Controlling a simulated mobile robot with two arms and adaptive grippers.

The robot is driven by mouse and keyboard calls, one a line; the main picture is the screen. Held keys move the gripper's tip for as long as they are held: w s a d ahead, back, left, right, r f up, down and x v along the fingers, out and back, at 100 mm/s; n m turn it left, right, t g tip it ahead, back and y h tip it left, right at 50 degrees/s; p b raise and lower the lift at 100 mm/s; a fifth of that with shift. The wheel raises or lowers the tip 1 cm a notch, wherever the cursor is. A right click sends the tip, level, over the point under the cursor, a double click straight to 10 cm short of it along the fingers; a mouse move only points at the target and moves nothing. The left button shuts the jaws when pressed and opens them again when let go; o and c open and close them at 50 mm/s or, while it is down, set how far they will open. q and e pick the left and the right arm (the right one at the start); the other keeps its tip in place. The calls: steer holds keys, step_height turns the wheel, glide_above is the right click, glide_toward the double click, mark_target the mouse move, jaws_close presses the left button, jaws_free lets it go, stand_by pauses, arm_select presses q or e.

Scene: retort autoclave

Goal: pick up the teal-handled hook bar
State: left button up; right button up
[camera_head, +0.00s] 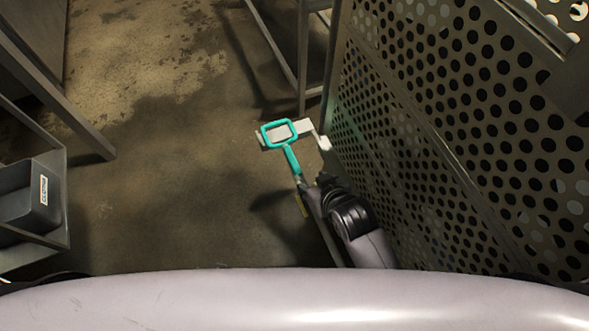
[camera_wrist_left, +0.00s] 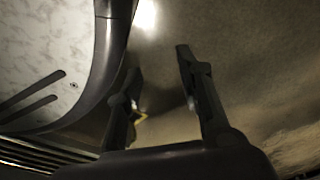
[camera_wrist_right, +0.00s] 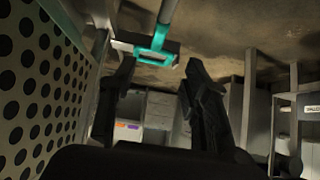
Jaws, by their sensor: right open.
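The teal-handled hook bar shows its rectangular teal loop and short teal shaft (camera_head: 291,158) in the head view, beside the perforated panel. A pale flat bracket (camera_head: 305,127) lies at the loop; I cannot tell whether they touch. My right gripper (camera_head: 308,188) is just below the teal shaft, and its arm hides the lower part of the bar. In the right wrist view, the teal loop (camera_wrist_right: 158,57) is ahead of the open fingers (camera_wrist_right: 160,66), roughly between their tips. My left gripper (camera_wrist_left: 159,62) shows only in its wrist view, with its fingers apart and empty.
The perforated metal panel (camera_head: 440,110) stands close on the right of my right arm. A metal frame (camera_head: 303,60) stands behind the bar. At left, a shelf (camera_head: 63,205) holds a dark labelled bin (camera_head: 30,195). The stained floor (camera_head: 170,180) between is clear.

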steer(key=b, duration=0.3)
glide_toward(294, 164)
steer(key=x, duration=0.4)
steer(key=shift+w+f, duration=0.2)
steer(key=shift+f, duration=0.2)
steer(key=b+x, duration=0.2)
steer(key=x, duration=0.2)
steer(key=shift+w+a+f, duration=0.1)
steer(key=shift+w+f, duration=0.15)
steer(key=shift+f, duration=0.05)
steer(key=shift+w+a+f, duration=0.1)
steer(key=shift+w+f, duration=0.1)
steer(key=shift+w, duration=0.05)
arm_select(q)
steer(key=w+r, duration=0.3)
steer(key=r, duration=0.5)
steer(key=w+r+t, duration=0.1)
steer(key=w+r, duration=0.3)
steer(key=r, duration=0.5)
steer(key=shift+w+d, duration=0.25)
steer(key=shift+d, duration=0.2)
arm_select(e)
steer(key=shift+c, duration=0.2)
jaws_close()
steer(key=shift+r, duration=0.15)
